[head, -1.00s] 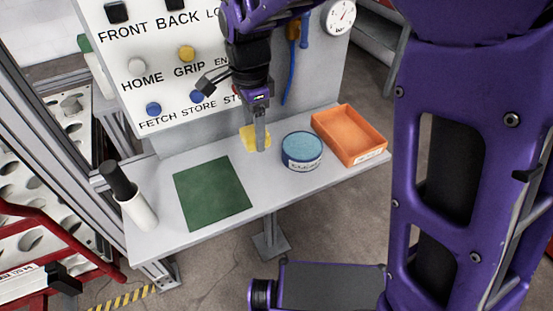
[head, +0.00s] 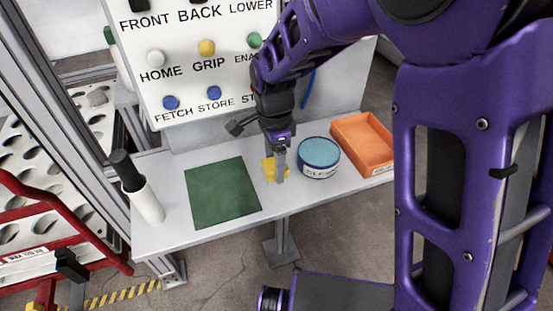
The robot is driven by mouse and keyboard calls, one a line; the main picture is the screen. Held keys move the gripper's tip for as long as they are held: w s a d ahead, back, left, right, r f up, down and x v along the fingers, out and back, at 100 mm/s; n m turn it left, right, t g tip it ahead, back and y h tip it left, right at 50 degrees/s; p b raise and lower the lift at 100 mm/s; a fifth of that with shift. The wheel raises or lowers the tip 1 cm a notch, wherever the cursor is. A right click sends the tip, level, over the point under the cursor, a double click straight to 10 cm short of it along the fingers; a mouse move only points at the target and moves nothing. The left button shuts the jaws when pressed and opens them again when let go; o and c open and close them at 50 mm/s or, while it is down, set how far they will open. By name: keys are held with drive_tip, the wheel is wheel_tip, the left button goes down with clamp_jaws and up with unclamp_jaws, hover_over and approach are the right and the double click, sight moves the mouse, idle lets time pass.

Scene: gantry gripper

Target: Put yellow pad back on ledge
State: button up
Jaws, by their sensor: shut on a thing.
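The yellow pad (head: 269,170) is at the middle of the grey ledge (head: 300,195), partly hidden behind a finger of my gripper (head: 280,172). My gripper points down and is shut on the pad. The pad is at or just above the ledge surface; I cannot tell whether it touches. It is between a green mat (head: 222,192) on the left and a round blue-topped tin (head: 319,157) on the right.
An orange tray (head: 364,143) stands at the right of the ledge. A panel with labelled buttons (head: 200,60) rises behind. Bare ledge shows in front of the pad.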

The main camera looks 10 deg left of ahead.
sight(274, 164)
drive_tip(key=shift+f, duration=0.2)
drive_tip(key=shift+f, duration=0.15)
drive_tip(key=o, duration=1.3)
wheel_tip(274, 164, up, 12)
drive_tip(key=shift+r+p, duration=0.2)
drive_tip(key=shift+p, duration=1)
